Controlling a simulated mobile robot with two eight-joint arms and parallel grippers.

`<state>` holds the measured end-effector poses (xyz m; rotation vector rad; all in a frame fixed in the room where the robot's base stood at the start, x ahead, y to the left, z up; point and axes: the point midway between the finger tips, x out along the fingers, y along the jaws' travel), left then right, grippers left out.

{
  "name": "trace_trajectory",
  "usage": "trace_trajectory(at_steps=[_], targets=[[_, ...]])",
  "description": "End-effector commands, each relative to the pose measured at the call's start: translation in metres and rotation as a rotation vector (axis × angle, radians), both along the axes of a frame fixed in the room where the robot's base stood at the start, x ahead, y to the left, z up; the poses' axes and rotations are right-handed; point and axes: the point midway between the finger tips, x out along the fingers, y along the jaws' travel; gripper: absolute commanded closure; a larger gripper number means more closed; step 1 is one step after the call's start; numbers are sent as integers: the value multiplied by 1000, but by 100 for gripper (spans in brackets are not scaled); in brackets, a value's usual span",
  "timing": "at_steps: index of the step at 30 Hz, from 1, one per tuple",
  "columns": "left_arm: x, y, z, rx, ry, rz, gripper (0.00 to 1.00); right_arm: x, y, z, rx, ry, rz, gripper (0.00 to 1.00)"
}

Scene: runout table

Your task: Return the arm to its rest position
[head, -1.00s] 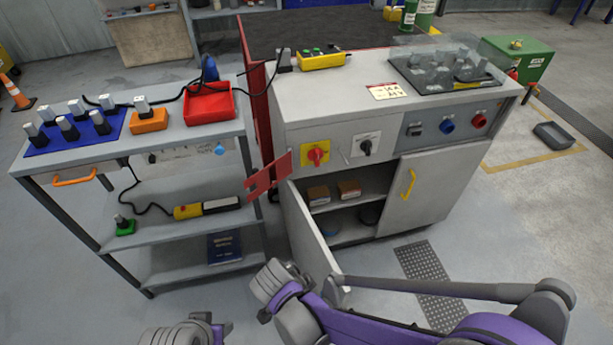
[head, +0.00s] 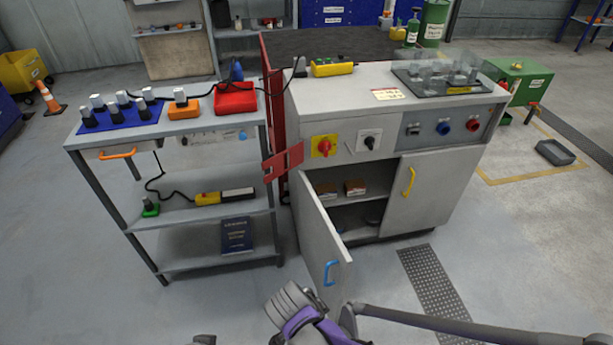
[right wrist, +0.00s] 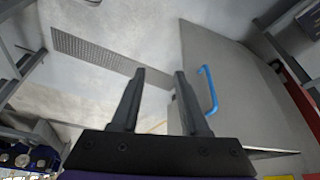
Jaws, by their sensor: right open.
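My right arm (head: 312,325) crosses the lower edge of the head view, in front of the open left door of the grey cabinet. Its gripper cannot be made out there. In the right wrist view my right gripper (right wrist: 159,85) is open, with two dark fingers apart and nothing between them. The grey cabinet door (right wrist: 222,85) with its blue handle (right wrist: 208,90) shows beyond and right of the fingers. I cannot tell the exact gap to it. Only a small grey piece of my left arm shows at the bottom edge of the head view; my left gripper is out of sight.
The grey cabinet (head: 440,165) stands ahead, its left door (head: 322,245) swung out toward me and its right door shut. A shelf trolley (head: 190,215) stands to the left. A dark floor grating (head: 435,285) lies at right.

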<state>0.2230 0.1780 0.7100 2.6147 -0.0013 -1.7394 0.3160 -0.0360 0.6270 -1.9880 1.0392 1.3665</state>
Motion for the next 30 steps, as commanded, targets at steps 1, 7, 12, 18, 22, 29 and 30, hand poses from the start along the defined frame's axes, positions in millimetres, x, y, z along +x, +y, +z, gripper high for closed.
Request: trace_trajectory(at_steps=[1, 7, 12, 18, 22, 29, 30], targets=[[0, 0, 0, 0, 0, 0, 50, -3, -13, 7, 9, 17, 35, 55], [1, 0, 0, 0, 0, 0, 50, -16, -51, 31, 52, 70, 234, 55], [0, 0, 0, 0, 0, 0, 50, -38, -88, 54, 85, 80, 456, 55], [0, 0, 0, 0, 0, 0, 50, -66, -118, 72, 78, 42, 708, 55], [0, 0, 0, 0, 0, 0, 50, -80, -130, 79, 50, 10, 825, 55], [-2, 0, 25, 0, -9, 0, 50, -96, -140, 109, -7, -38, 956, 55], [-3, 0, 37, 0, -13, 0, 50, -96, -140, 121, -8, -41, 956, 55]])
